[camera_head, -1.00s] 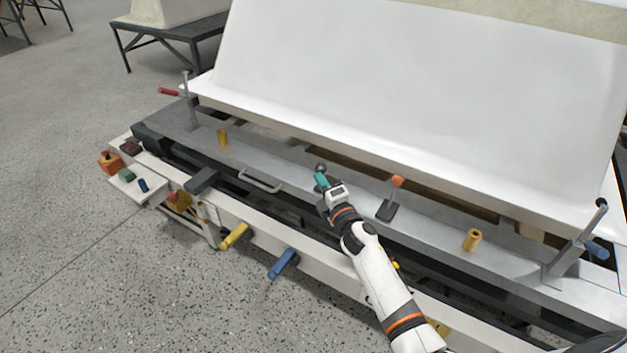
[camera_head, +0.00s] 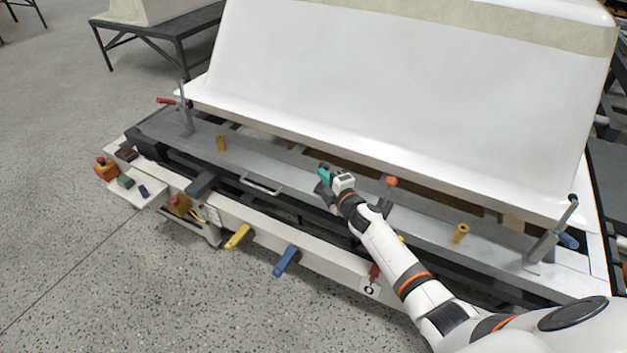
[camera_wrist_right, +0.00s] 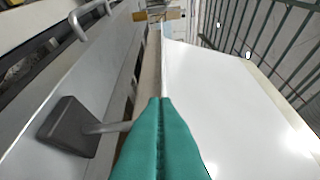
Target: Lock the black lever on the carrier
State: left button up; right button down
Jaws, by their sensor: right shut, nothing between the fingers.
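The carrier (camera_head: 400,221) is a long grey metal beam along the front of a large white shell. A lever with a dark ball knob (camera_head: 323,167) stands near its middle, at my right gripper. Its dark block base and grey rod (camera_wrist_right: 72,127) show in the right wrist view; the rod passes behind my fingers, so its knob is hidden there. My right gripper (camera_head: 325,177) has teal fingertips, shut and empty, close beside the lever; I cannot tell whether they touch. In the right wrist view its shut fingers (camera_wrist_right: 160,125) point along the shell's edge. My left gripper is not in view.
An orange-knobbed lever (camera_head: 391,183) stands just right of my gripper. A grey handle (camera_head: 261,185) and yellow pegs (camera_head: 460,233) rise from the beam. Clamps stand at both ends, the right one black-knobbed (camera_head: 573,199). The white shell (camera_head: 400,90) blocks the space behind.

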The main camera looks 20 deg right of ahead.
jog(key=shift+w+d+r+m+g+p, duration=0.25)
jog(key=shift+d+r+m+p, duration=0.2)
jog(key=shift+p, duration=0.6)
pick_arm(q)
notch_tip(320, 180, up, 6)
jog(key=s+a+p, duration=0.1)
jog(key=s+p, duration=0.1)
jog(key=p, duration=0.2)
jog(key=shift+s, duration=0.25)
pick_arm(e)
jog(key=d+m, duration=0.1)
jog(key=w+d+g, duration=0.1)
jog(key=w+d+m+g, duration=0.1)
jog(key=d, duration=0.1)
jog(key=shift+w+r+m+y, duration=0.1)
jog(key=shift+w+m+y, duration=0.15)
jog(key=shift+m+y, duration=0.1)
jog(key=shift+r, duration=0.1)
